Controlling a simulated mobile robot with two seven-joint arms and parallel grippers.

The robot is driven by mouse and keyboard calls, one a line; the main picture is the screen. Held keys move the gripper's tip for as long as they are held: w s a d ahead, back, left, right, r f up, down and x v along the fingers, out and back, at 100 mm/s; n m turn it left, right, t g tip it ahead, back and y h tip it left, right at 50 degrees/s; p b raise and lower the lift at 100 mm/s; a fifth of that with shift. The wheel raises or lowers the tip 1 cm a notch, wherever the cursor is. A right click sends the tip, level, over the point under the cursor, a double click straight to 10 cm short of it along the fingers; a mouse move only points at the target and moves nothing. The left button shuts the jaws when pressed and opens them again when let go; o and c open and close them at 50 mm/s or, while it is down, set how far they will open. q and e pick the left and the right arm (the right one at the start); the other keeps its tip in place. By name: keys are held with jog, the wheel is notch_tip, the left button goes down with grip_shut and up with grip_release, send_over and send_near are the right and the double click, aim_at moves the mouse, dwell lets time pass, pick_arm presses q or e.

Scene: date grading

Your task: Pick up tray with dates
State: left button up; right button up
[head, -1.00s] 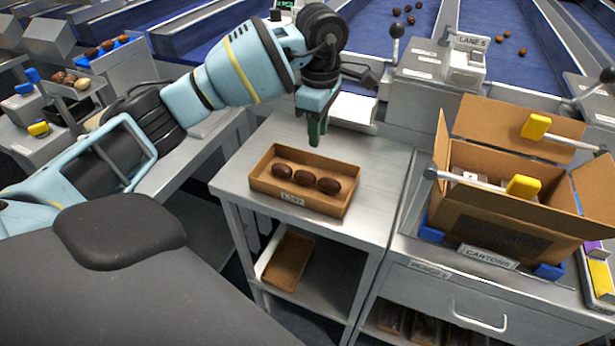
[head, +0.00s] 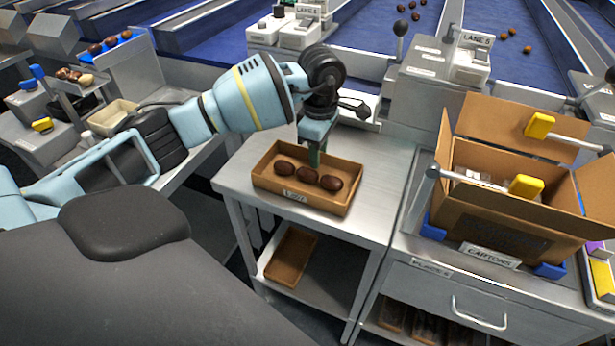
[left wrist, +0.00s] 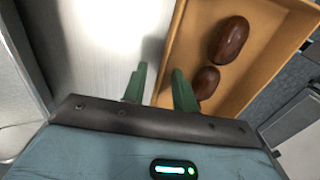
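The brown open tray (head: 268,183) stands on the metal side table with three dark dates (head: 307,175) in a row inside and a label on its near wall. In the left wrist view, the tray (left wrist: 245,88) fills the right side, and two dates (left wrist: 229,40) show. My left gripper (head: 314,160) points down at the tray's far wall. In the left wrist view its green fingers (left wrist: 159,70) are apart, one outside the wall and one inside. Contact with the wall cannot be told. My right gripper is not in view.
Another brown tray (head: 291,257) lies on the lower shelf. The table top (head: 375,165) right of the tray is clear. Lane machinery (head: 437,75) stands behind.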

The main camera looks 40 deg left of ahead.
pick_arm(q)
jog(key=shift+c, duration=0.5)
grip_shut()
jog(key=shift+r, duration=0.15)
jog(key=shift+r, duration=1.3)
jog(key=s+d, duration=0.3)
jog(key=s+d+r, duration=0.1)
jog(key=s+d, duration=0.3)
jog(key=s+d+r+b, duration=0.1)
jog(key=s+d, duration=0.3)
jog(key=shift+s+d, duration=0.15)
